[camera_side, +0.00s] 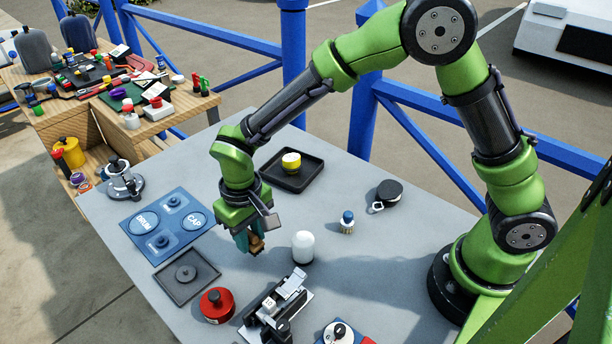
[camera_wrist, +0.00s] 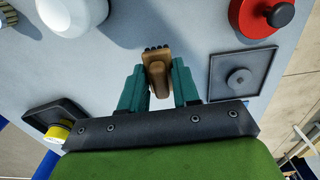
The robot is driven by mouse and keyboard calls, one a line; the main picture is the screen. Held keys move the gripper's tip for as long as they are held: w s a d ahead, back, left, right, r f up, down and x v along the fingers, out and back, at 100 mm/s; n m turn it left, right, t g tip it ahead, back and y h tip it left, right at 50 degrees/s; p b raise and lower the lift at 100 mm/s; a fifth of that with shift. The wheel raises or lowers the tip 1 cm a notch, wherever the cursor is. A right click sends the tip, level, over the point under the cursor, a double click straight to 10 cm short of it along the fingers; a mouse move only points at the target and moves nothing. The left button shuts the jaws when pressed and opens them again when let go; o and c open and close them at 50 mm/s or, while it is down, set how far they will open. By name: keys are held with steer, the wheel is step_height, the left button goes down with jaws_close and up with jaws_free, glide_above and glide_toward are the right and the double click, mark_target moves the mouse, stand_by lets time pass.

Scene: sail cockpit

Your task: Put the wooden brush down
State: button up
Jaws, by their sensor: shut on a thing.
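A wooden brush (camera_wrist: 157,72) with a brown wooden body and dark bristles sits between the teal fingers of my gripper (camera_wrist: 160,88) in the wrist view. The fingers are shut on it. In the side view, my gripper (camera_side: 250,243) points down over the middle of the grey table (camera_side: 400,250), and the brush (camera_side: 257,244) shows at its fingertips. The brush is close to the table top; I cannot tell whether it touches it.
A white domed object (camera_side: 302,247) stands just right of my gripper. A dark tray (camera_side: 186,283) and a red lidded pot (camera_side: 216,305) lie in front. A blue mat (camera_side: 167,222) is left. A black tray (camera_side: 310,173) with a yellow item is behind.

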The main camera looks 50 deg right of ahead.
mark_target(251, 245)
steer(key=shift+f, duration=1.6)
steer(key=shift+f, duration=0.1)
steer(key=o, duration=1)
steer(key=shift+o, duration=0.2)
